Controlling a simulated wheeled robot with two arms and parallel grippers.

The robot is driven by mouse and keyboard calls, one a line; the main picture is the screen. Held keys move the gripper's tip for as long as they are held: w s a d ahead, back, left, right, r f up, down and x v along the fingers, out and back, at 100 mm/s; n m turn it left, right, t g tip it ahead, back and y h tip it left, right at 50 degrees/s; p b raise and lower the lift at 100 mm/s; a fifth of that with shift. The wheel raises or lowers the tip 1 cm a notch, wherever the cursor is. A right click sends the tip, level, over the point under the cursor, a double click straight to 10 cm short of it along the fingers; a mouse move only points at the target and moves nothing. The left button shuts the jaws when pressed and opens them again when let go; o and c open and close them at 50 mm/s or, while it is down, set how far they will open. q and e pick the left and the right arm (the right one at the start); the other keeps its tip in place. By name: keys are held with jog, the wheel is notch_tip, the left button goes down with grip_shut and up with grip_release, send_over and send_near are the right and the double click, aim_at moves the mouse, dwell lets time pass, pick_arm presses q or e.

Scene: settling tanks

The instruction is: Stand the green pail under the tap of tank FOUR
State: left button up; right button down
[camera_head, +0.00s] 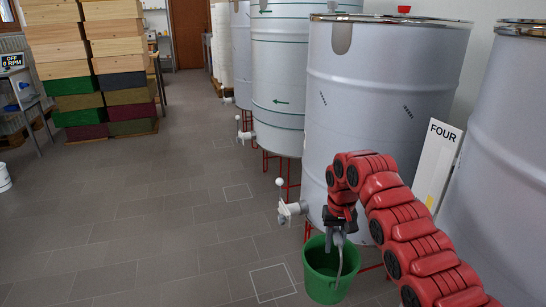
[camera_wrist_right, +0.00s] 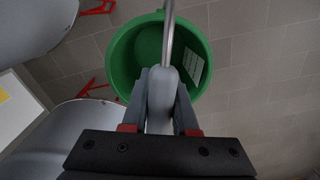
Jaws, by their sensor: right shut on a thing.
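The green pail (camera_head: 327,283) is upright at the lower middle of the head view, and its inside shows empty in the wrist view (camera_wrist_right: 123,60). My right gripper (camera_head: 338,236) is shut on its handle, above the opening. I cannot tell whether the pail touches the floor. A white board reading FOUR (camera_head: 436,160) stands between the large near tank (camera_head: 375,95) and the rightmost tank (camera_head: 510,150). The near tank has a pale tap (camera_head: 291,209) with a white ball-ended lever, left of and behind the pail. My left gripper is out of view.
A white-outlined square (camera_head: 272,281) is on the floor left of the pail; another (camera_head: 237,192) lies farther back. Red stand legs (camera_head: 308,231) are close behind the pail. More tanks (camera_head: 278,80) line the right side. Stacked wooden boxes (camera_head: 85,60) stand back left. The middle floor is clear.

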notch_tip(320, 180, up, 31)
jog(key=p, duration=2.9)
jog(key=shift+d, duration=0.2)
